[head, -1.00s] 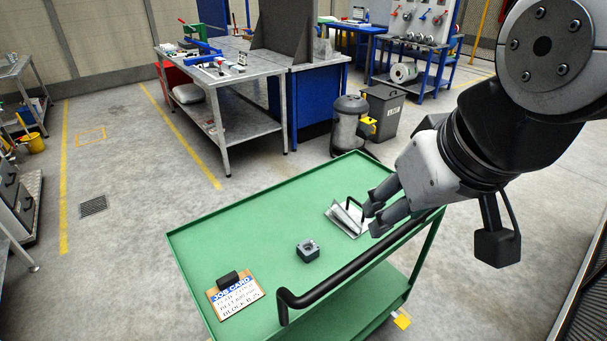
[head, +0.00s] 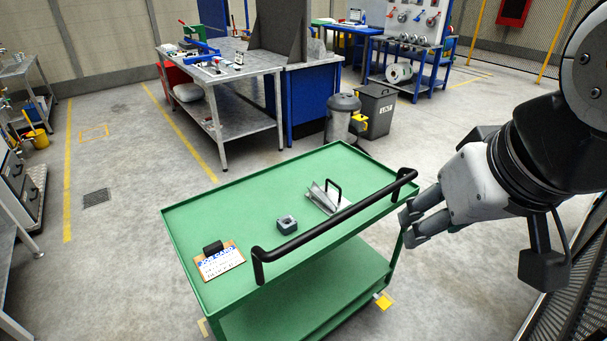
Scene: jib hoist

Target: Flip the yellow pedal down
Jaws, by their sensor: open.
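A small yellow piece (head: 383,301), which looks like the pedal, shows low at the near right foot of the green trolley (head: 200,230). It is small, and I cannot tell whether it is up or down. My gripper (head: 408,228) is open and empty, with its fingers pointing left. In the picture it is just outside the trolley's right end, below the end of the black handle and above the yellow piece, clearly apart from that piece. A paler yellow bit (head: 203,327) shows at the trolley's lower left.
The black handle bar (head: 320,232) runs along the trolley's near side. A metal bracket (head: 326,197), a grey block (head: 287,225) and a job card (head: 220,262) lie on the trolley top. A mesh fence (head: 565,310) stands at lower right. Floor is clear left of the trolley.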

